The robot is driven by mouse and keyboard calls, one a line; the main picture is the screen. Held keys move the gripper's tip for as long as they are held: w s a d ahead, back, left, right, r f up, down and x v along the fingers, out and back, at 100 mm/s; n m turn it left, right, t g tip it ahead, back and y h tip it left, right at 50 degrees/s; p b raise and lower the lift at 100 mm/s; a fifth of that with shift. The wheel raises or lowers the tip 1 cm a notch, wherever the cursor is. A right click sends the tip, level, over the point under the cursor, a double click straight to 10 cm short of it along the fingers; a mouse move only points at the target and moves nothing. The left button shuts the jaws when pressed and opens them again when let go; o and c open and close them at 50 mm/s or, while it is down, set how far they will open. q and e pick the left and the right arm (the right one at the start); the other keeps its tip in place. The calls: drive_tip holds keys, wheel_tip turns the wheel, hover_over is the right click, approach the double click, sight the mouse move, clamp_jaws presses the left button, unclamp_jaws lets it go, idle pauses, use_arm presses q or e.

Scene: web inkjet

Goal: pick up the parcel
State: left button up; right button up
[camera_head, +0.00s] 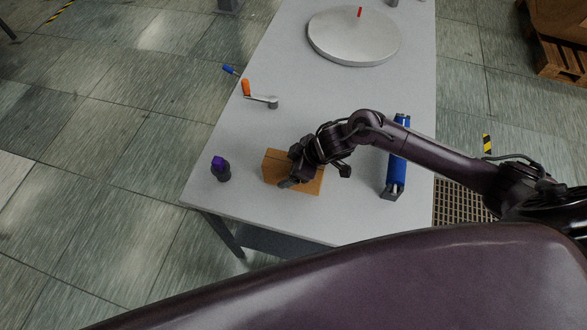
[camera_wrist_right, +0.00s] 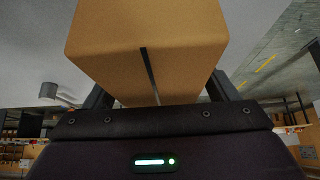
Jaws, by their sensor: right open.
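The parcel is a brown box (camera_head: 275,168) lying on the grey table near its front edge in the head view. My right gripper (camera_head: 317,180) is over the parcel and hides part of its top and right side. In the right wrist view the parcel (camera_wrist_right: 150,50) fills the top middle, with a dark line down its near face. The fingers of my right gripper (camera_wrist_right: 160,95) stand to the left and right of it. The gripper is open; I cannot tell whether the fingers touch the box. My left gripper is in neither view.
A dark knob with a purple top (camera_head: 220,168) is to the left. An orange-handled crank (camera_head: 258,97) and a white round disc (camera_head: 354,40) lie farther back. The table's middle is clear.

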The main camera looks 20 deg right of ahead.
drive_tip(key=shift+f, duration=0.15)
drive_tip(key=c, duration=1.2)
drive_tip(key=shift+w, duration=0.1)
drive_tip(key=shift+c, duration=1.2)
